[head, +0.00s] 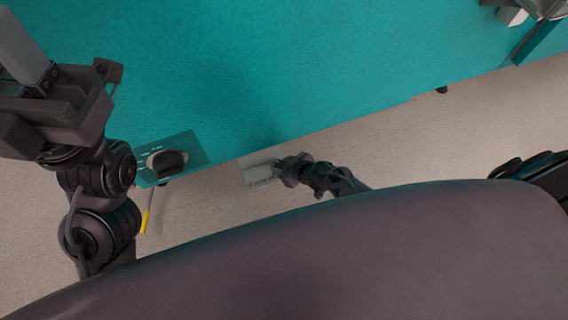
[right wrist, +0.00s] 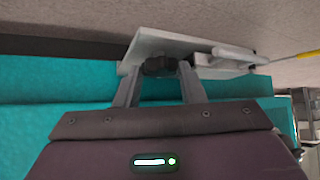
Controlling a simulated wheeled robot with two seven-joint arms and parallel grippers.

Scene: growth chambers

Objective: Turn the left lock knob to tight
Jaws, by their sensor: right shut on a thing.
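My right gripper (head: 278,168) is low beside the teal body in the head view, at a small light-grey part (head: 258,174). In the right wrist view its two grey fingers (right wrist: 158,80) are closed around a dark lobed knob (right wrist: 158,64). The knob sits against a light-grey plate (right wrist: 200,48). The fingers partly hide the knob, and I cannot read its lock position. My left gripper (head: 25,50) is at the far left of the head view, away from the knob; its fingers are partly cut off.
A large teal body (head: 240,70) fills the upper head view. A black dial (head: 168,162) sits on a labelled panel at its edge. A yellow-tipped rod (head: 146,218) sticks out nearby and also shows in the right wrist view (right wrist: 308,55). Bare floor (head: 480,125) lies at the right.

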